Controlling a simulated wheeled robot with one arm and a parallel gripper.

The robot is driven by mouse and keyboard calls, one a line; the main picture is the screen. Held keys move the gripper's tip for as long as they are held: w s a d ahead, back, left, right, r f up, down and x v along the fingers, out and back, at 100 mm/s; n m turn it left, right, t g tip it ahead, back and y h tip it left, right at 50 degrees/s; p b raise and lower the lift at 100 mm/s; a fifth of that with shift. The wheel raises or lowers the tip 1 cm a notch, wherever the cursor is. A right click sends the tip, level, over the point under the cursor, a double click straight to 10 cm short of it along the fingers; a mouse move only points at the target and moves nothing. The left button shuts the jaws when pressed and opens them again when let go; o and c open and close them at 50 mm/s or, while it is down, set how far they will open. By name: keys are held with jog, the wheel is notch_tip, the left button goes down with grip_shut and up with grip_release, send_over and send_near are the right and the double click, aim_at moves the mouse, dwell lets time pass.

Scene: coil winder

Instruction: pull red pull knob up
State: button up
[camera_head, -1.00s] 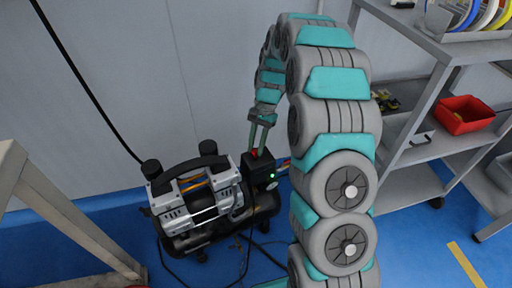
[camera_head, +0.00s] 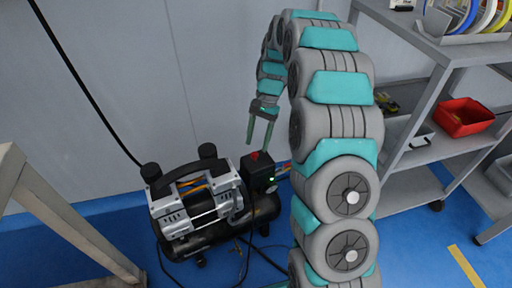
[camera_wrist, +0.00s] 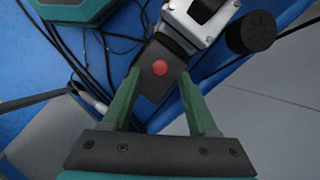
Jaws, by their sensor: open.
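The red pull knob (camera_head: 255,156) sits on top of a small black box (camera_head: 259,178) with a green light, at the right end of the compressor. In the wrist view, the knob (camera_wrist: 159,68) is a round red cap on the dark box top, seen from above. My gripper (camera_head: 258,145) is open just above the knob, its fingers pointing down. In the wrist view, the green fingertips (camera_wrist: 159,76) stand left and right of the knob with a gap on each side. I cannot tell how far the knob stands out of the box.
The silver and black compressor (camera_head: 195,205) stands on the blue floor against the grey wall, with cables around it. A metal shelf cart (camera_head: 415,165) with a red bin (camera_head: 463,117) is at the right. A grey frame leg (camera_head: 65,215) is at the left front.

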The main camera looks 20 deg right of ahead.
jog(key=v, duration=0.4)
jog(key=shift+w+d+r, duration=0.1)
jog(key=shift+r, duration=0.15)
jog(key=s+a+r+n+h, duration=0.15)
jog(key=s+r, duration=0.25)
jog(key=s, duration=0.5)
jog(key=s+a+r+n, duration=0.2)
jog(key=s+r+n, duration=0.15)
jog(key=s, duration=0.55)
jog(key=s+f+n+t+h, duration=0.1)
jog(key=s+n, duration=0.3)
jog(key=s, duration=1.5)
jog(key=shift+s+d+h, duration=0.25)
jog(key=shift+d+h, duration=0.1)
jog(key=shift+f, duration=0.1)
jog(key=shift+c, duration=0.7)
jog(key=shift+a, duration=0.1)
